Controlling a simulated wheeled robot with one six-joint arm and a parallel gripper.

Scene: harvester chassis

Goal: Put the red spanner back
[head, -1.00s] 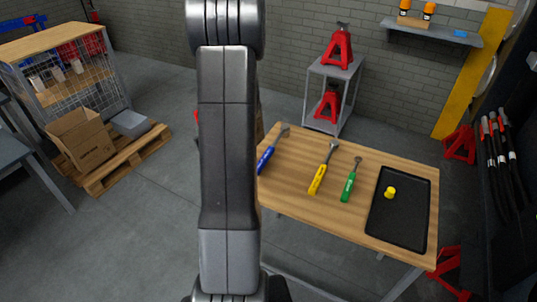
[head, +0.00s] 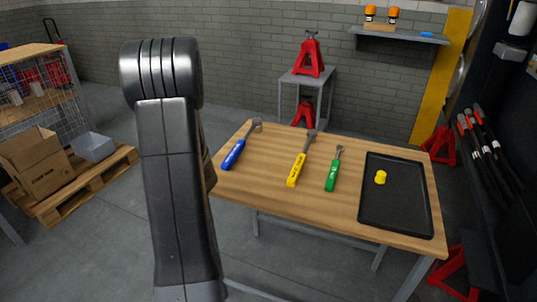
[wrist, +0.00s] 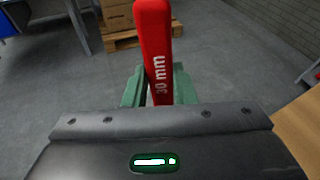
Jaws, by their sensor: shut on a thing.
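In the wrist view my gripper (wrist: 160,92) is shut on the red spanner (wrist: 155,40), whose handle is marked "30 mm" and stands up between the greenish fingers. In the head view my own arm covers the left middle, and neither the gripper nor the red spanner shows. On the wooden table (head: 270,195) lie a blue spanner (head: 236,153), a yellow spanner (head: 298,166) and a green spanner (head: 332,173), in a row and apart from one another.
A black tray (head: 395,210) with a yellow piece (head: 380,177) is on the table's right side. Behind stands a grey stand (head: 290,95) with red jacks (head: 309,60). A pallet (head: 95,185) with boxes is at the left. The floor between is clear.

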